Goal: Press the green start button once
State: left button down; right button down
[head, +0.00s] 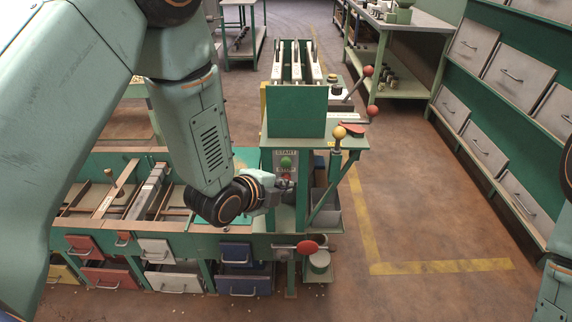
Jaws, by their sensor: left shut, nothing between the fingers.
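The green start button (286,162) is on a grey panel under a START label, on the front of the green machine stand (296,112). My left gripper (287,182) is shut and empty. In the picture it is just below the button, with its fingertips over the lower part of the panel. The button shows clear of the fingers. Whether the fingertips touch the panel I cannot tell. The lower panel is partly hidden by the gripper. Only part of my right arm shows at the right edge, and its gripper is out of view.
A ball-tipped yellow lever (339,133) and a red-tipped lever (368,71) stick out right of the stand. A red knob (307,247) is below the gripper. The hopper bench (180,243) with coloured drawers lies left. The floor to the right is clear.

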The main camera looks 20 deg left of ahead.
pick_arm(q)
jog(key=shift+w+a, duration=0.25)
jog(key=shift+w, duration=0.55)
jog(key=shift+w+a, duration=0.2)
jog(key=shift+w, duration=0.6)
jog(key=shift+w+a, duration=0.25)
jog(key=shift+w, duration=0.55)
jog(key=shift+w, duration=0.15)
jog(key=shift+w+a, duration=0.15)
jog(key=shift+w, duration=0.05)
jog(key=shift+w+a, duration=0.15)
jog(key=shift+w, duration=0.4)
dwell(0.5)
jog(key=shift+s, duration=0.1)
jog(key=shift+s+d, duration=0.3)
jog(key=shift+s, duration=0.55)
jog(key=shift+s+d+p, duration=0.15)
jog(key=shift+s+d, duration=0.05)
jog(key=shift+s, duration=0.6)
jog(key=shift+s+d+p, duration=0.2)
jog(key=shift+s+d, duration=0.05)
jog(key=shift+s, duration=0.55)
jog(key=shift+s+d+p, duration=0.15)
jog(key=shift+s+d, duration=0.05)
jog(key=shift+s, duration=0.6)
